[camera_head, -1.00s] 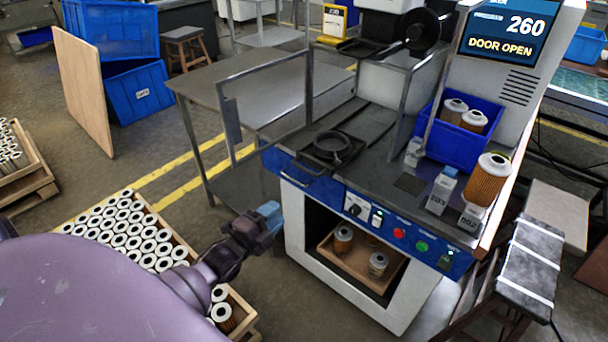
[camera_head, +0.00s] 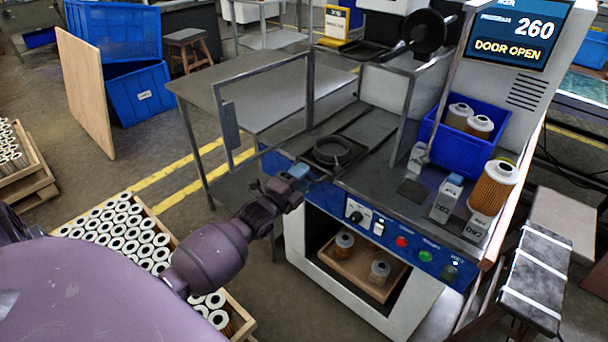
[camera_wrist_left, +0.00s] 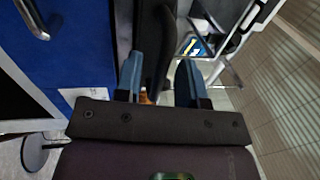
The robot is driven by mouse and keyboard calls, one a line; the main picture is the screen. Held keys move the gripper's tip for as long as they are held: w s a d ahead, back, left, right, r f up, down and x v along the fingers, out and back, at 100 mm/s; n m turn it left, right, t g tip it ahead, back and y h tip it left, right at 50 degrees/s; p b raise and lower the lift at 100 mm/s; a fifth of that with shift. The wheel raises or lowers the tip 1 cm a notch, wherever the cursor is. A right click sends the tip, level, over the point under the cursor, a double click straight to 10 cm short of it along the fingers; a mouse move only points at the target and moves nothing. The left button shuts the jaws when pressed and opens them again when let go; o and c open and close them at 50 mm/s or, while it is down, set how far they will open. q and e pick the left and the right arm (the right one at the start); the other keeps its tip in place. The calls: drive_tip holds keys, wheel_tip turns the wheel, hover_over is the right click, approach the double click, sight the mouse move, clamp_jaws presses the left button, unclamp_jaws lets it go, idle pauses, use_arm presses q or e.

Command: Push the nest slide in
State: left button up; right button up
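The nest slide (camera_head: 314,165) is a dark plate at the left of the machine's work surface, with a round black nest ring (camera_head: 332,151) on it. It sits toward the machine's front edge, above the blue control panel. My left gripper (camera_head: 298,171) is at the slide's front end. In the left wrist view, its two blue fingertips (camera_wrist_left: 160,82) are apart, with a dark bar (camera_wrist_left: 156,45) showing between and beyond them. I cannot tell whether they touch it. My right gripper is in neither view.
The display (camera_head: 516,34) reads DOOR OPEN. A metal frame (camera_head: 265,105) stands left of the slide. A blue bin (camera_head: 455,145) with filters and an upright filter (camera_head: 492,187) stand to the right. A crate of filters (camera_head: 165,222) is below my left arm.

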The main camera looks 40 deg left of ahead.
sight(315, 166)
use_arm(q)
drive_tip(key=shift+w+r, duration=0.1)
drive_tip(key=shift+w, duration=0.35)
clamp_jaws()
drive_tip(key=x, duration=0.2)
drive_tip(key=b+x, duration=0.1)
drive_tip(key=shift+w+f, duration=0.4)
drive_tip(key=shift+w, duration=0.3)
drive_tip(key=shift+w+r, duration=0.15)
